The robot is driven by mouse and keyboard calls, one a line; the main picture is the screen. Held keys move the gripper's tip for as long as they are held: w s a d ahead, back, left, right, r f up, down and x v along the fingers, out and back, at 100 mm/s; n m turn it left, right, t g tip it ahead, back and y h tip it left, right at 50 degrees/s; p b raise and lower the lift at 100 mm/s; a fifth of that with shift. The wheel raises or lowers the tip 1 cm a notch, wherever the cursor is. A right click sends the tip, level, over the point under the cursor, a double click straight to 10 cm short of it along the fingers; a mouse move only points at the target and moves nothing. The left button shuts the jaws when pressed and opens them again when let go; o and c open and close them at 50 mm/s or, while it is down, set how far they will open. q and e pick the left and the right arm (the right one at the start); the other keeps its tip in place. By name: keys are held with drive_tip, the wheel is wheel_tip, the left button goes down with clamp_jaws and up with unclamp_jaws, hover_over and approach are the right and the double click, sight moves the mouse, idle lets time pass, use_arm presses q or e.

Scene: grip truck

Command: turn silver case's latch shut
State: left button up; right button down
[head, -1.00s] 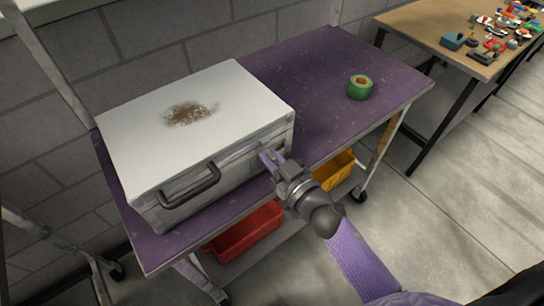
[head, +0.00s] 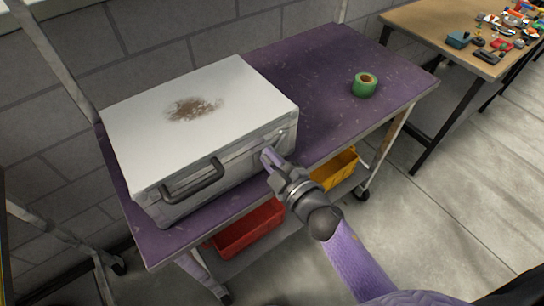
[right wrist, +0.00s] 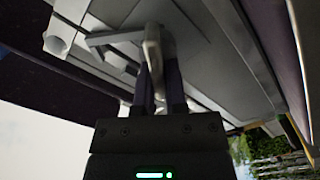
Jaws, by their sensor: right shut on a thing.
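The silver case (head: 150,135) lies closed on the purple cart top, with a brown smudge on its lid. Its dark handle (head: 192,181) is on the front face. My right gripper (head: 268,157) is at the front face near its right end. In the right wrist view, its fingers (right wrist: 158,88) are shut on a pale lever, the latch (right wrist: 152,50), against the case's side. In the head view the gripper mostly hides this latch, so its exact angle cannot be told. My left gripper is not in view.
A green tape roll (head: 365,85) sits on the purple cart top (head: 320,70), right of the case. A red bin (head: 248,229) and a yellow bin (head: 335,170) are below. A wooden table (head: 425,30) with several small items stands at the right. A block wall is behind.

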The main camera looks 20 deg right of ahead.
drive_tip(key=n, duration=0.2)
drive_tip(key=n+b, duration=0.1)
drive_tip(key=n, duration=0.1)
drive_tip(key=shift+a+f+n, duration=0.1)
drive_tip(key=shift+f+n, duration=0.2)
drive_tip(key=shift+f, duration=0.05)
drive_tip(key=shift+f+n+b, duration=0.15)
drive_tip(key=shift+n+b, duration=0.15)
drive_tip(key=shift+n, duration=1.5)
drive_tip(key=c, duration=0.7)
unclamp_jaws()
drive_tip(key=shift+s, duration=0.1)
drive_tip(key=v, duration=1)
